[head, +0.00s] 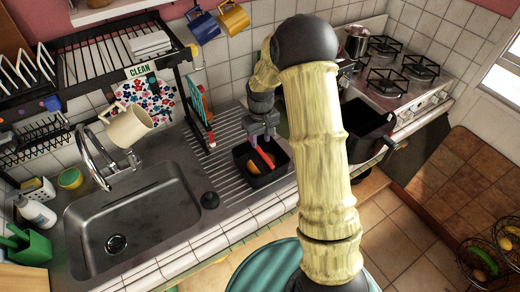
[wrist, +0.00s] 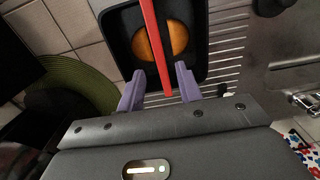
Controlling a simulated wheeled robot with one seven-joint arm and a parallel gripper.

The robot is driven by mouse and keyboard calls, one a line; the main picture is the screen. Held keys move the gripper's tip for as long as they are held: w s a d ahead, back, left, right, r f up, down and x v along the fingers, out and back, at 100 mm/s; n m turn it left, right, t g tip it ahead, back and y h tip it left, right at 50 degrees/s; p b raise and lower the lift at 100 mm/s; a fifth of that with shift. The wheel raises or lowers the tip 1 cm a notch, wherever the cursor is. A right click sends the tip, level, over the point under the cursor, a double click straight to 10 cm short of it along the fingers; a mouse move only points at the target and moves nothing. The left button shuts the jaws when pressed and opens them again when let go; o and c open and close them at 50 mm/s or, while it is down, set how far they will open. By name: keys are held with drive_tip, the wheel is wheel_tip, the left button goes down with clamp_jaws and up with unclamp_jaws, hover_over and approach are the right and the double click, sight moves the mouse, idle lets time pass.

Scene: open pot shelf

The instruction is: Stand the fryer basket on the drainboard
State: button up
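The fryer basket (head: 262,178) is a dark square tub with a red handle and round orange-brown food inside. It appears upright on the right end of the ribbed drainboard (head: 224,150), near the tiled front edge. In the wrist view the basket (wrist: 199,50) shows ahead of my gripper. My gripper (wrist: 160,70) has two purple fingers, one on each side of the red handle (wrist: 152,38), with visible gaps between. It is open and holds nothing. In the head view my gripper (head: 260,142) is just above the basket, and my arm hides what lies right of it.
The steel sink (head: 140,222) is to the left, with a tap and a cream mug (head: 129,126) hanging above. A dish rack (head: 120,55) stands behind. A dark pot (head: 368,130) and a gas hob (head: 400,65) are to the right. A black stopper (head: 210,200) lies near the sink.

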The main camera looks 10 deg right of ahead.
drive_tip(key=shift+r, duration=1.2)
drive_tip(key=shift+s+r, duration=0.3)
drive_tip(key=s+r+m+t, duration=0.1)
drive_tip(key=s+r, duration=0.2)
drive_tip(key=s, duration=0.7)
drive_tip(key=s+r+m+t, duration=0.1)
drive_tip(key=s+r, duration=0.3)
drive_tip(key=s, duration=0.6)
drive_tip(key=shift+s+r+m+t, duration=0.2)
drive_tip(key=shift+r+m+t, duration=0.1)
drive_tip(key=shift+m, duration=0.5)
